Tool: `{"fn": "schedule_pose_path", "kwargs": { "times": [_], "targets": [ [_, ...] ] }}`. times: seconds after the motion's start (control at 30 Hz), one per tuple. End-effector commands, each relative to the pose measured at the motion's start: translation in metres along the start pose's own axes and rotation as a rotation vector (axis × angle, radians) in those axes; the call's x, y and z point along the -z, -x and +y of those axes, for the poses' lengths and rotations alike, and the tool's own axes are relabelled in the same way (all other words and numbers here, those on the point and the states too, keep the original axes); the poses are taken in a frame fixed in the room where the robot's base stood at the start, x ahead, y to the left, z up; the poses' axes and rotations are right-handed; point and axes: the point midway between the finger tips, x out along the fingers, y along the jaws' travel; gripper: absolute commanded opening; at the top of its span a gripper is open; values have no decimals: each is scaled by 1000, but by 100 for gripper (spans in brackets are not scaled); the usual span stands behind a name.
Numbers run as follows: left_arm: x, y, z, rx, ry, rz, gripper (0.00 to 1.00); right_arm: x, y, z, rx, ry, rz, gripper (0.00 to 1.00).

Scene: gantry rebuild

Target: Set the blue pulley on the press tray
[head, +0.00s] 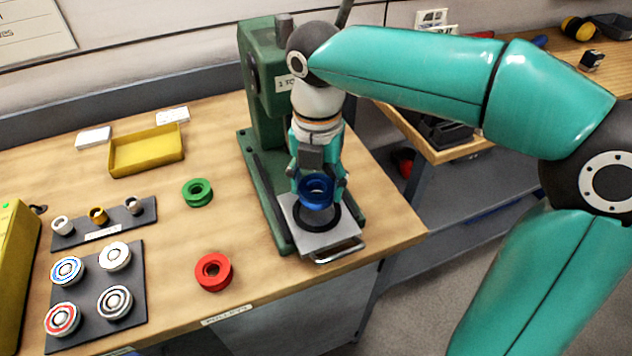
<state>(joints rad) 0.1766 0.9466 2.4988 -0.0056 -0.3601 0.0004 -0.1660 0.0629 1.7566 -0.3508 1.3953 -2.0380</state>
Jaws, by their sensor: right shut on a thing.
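The blue pulley (316,191) is held between the fingertips of my right gripper (317,184), which points down in front of the green press. The press tray (338,240) is a light metal plate with a dark ring (322,222) on it and a handle at its front edge. The pulley shows over the back part of the tray and the dark ring. It appears to be above the plate, but I cannot tell the exact gap. My left gripper is not in view.
The green arbor press (262,85) stands right behind the tray. A green pulley (197,192) and a red pulley (213,271) lie to the left. A yellow bin (147,151), a row of small bushings (97,215) and a dark mat with bearings (130,334) stand further left.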

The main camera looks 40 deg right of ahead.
Motion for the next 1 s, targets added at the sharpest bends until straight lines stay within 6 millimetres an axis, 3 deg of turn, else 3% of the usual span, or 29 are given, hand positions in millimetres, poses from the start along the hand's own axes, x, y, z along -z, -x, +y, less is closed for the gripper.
{"fn": "schedule_pose_path", "kwargs": {
  "times": [1.0],
  "targets": [
    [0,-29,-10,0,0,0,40,0,-32,0,0,0,0,19]
  ]
}}
